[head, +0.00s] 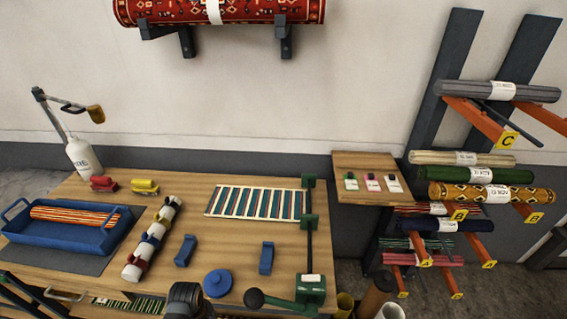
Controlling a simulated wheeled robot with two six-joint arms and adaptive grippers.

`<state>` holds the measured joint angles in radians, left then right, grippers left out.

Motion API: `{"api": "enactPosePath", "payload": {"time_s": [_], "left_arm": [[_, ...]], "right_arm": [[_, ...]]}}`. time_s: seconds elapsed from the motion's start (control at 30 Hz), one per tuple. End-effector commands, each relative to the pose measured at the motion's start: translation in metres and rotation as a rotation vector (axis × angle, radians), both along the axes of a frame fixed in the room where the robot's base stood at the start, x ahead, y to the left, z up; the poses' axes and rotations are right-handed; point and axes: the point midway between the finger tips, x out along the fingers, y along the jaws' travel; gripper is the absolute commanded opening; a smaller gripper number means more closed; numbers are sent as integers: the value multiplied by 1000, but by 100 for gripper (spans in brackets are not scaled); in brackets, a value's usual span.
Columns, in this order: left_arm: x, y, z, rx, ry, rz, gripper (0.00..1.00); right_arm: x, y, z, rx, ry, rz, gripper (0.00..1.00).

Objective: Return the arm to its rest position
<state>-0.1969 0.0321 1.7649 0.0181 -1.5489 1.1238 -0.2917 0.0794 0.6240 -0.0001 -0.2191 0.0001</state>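Neither of my grippers shows in the head view. A dark, rounded part at the bottom edge, left of the green lever, looks like a piece of one of my arms, but I cannot tell which. It overlaps the front of the wooden workbench (215,235). No fingertips are visible, so what either gripper holds is hidden.
A rack of rolls (481,174) stands right.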

Motion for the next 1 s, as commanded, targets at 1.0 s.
{"api": "enactPosePath", "payload": {"time_s": [1.0], "left_arm": [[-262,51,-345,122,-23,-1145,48]], "right_arm": [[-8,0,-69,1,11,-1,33]]}}
